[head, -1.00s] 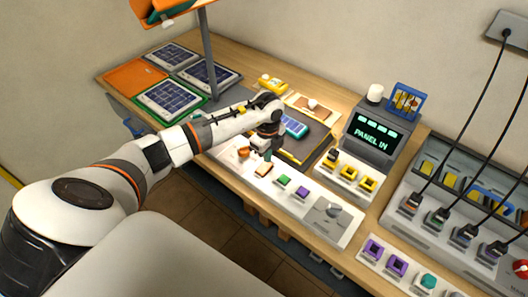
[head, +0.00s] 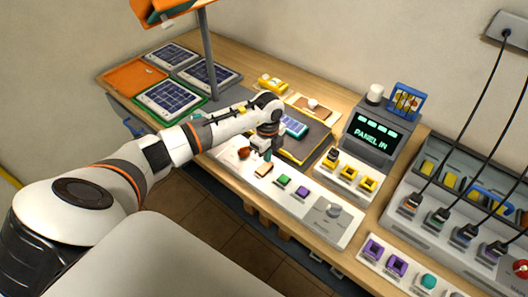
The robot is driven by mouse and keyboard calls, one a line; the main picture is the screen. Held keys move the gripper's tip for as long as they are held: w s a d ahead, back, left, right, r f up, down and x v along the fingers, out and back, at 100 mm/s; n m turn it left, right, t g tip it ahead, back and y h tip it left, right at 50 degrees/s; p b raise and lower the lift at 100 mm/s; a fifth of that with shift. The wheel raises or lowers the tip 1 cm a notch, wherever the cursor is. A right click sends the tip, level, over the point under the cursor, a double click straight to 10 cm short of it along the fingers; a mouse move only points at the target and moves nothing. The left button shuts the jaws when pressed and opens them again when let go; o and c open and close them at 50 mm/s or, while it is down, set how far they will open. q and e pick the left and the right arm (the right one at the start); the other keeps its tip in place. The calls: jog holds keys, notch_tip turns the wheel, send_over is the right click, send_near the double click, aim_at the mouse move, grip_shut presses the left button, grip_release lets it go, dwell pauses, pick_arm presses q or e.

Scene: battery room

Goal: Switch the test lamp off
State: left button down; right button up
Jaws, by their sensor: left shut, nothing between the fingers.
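A white control strip (head: 318,222) lies along the front edge of the bench. It carries a small dark orange-brown dome (head: 244,153), a cream rocker switch (head: 264,170), a green button (head: 283,180), a purple button (head: 302,192) and a grey knob (head: 334,210). The dome looks unlit. My left gripper (head: 267,157) points down, shut and empty, just above and behind the cream switch. Whether its tips touch the switch cannot be told. My right gripper is out of view.
A dark mat with a small blue panel (head: 294,126) lies behind the strip. A grey display box (head: 372,134) reads "PANEL IN". Framed solar panels (head: 170,99) and an orange tray (head: 133,76) lie at left. Cabled plugs stand at right.

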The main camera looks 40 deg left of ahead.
aim_at(267, 164)
pick_arm(q)
jog(key=shift+f+b, duration=0.7)
jog(key=shift+f, duration=0.25)
dwell(0.5)
jog(key=shift+r, duration=0.15)
notch_tip(267, 164, up, 7)
jog(key=p, duration=0.5)
jog(key=shift+p, duration=0.4)
